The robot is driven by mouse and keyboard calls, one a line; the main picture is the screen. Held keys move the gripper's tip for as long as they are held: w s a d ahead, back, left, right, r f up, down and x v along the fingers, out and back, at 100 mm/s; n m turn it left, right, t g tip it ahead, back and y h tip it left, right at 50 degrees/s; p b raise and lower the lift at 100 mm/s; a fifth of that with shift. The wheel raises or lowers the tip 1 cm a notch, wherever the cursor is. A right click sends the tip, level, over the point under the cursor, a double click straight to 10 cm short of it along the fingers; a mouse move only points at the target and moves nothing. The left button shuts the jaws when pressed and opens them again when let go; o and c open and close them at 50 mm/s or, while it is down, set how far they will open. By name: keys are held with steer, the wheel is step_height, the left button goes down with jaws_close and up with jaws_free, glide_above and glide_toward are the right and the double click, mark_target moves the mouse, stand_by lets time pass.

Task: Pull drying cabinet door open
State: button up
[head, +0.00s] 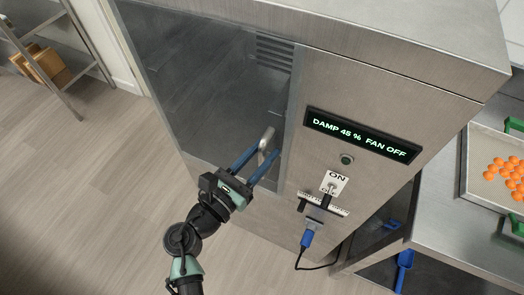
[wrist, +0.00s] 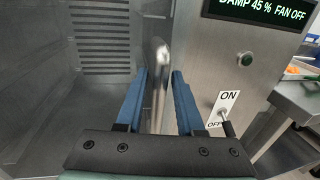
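The drying cabinet door (head: 210,80) is a dark glass panel in a metal frame on the left part of the cabinet front. It looks shut against the cabinet. Its upright metal handle (head: 267,139) stands near the door's right edge. In the wrist view the handle (wrist: 160,75) rises between the two blue fingers. My gripper (head: 260,166) is open around the handle's lower part, with a gap visible on each side in the wrist view. The handle's lower end is partly hidden by the gripper in the head view.
Right of the door, the cabinet has a display (head: 362,135) reading "DAMP 45 % FAN OFF", an ON/OFF switch (head: 331,188) and a blue plug (head: 307,239). A steel table (head: 440,215) with a tray of orange gummies stands right. Open floor (head: 90,180) lies left.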

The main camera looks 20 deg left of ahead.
jaws_close()
stand_by(1.1)
